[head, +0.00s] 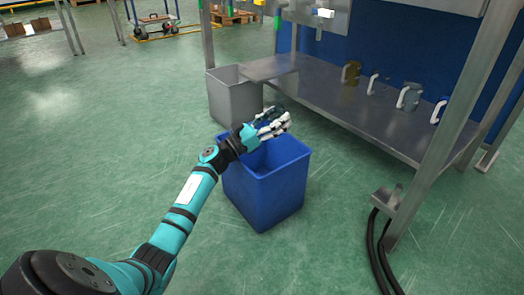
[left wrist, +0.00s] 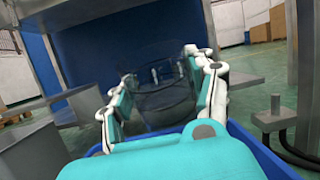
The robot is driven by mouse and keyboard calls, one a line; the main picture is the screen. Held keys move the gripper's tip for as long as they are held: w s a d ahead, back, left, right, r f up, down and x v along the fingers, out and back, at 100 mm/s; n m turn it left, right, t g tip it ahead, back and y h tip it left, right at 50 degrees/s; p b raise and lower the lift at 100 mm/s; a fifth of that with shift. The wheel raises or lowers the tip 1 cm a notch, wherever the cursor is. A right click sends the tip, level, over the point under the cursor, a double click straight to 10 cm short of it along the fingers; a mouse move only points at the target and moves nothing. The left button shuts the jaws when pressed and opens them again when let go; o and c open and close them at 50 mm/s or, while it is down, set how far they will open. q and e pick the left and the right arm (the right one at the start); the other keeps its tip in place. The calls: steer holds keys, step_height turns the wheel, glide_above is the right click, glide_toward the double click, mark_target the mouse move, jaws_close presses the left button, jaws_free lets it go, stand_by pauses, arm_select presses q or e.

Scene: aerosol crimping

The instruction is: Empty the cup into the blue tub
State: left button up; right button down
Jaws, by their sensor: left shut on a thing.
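The blue tub (head: 265,195) stands on the green floor in the middle of the head view, its open top facing up. My left gripper (head: 275,125) is above the tub's far part. In the left wrist view my left gripper (left wrist: 165,95) is shut on a see-through, dark-tinted cup (left wrist: 165,85) between its white and teal fingers. In the head view the fingers largely hide the cup, and its tilt and contents cannot be made out. The tub's rim also shows in the left wrist view (left wrist: 262,150). My right gripper is not in view.
A grey bin (head: 233,103) stands behind the tub. A metal post (head: 440,150) with dark hoses (head: 378,250) stands at the right. The floor left of the tub is clear.

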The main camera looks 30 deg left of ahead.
mark_target(277, 103)
arm_select(q)
steer(key=shift+r+p, duration=1.45)
steer(key=shift+r, duration=0.85)
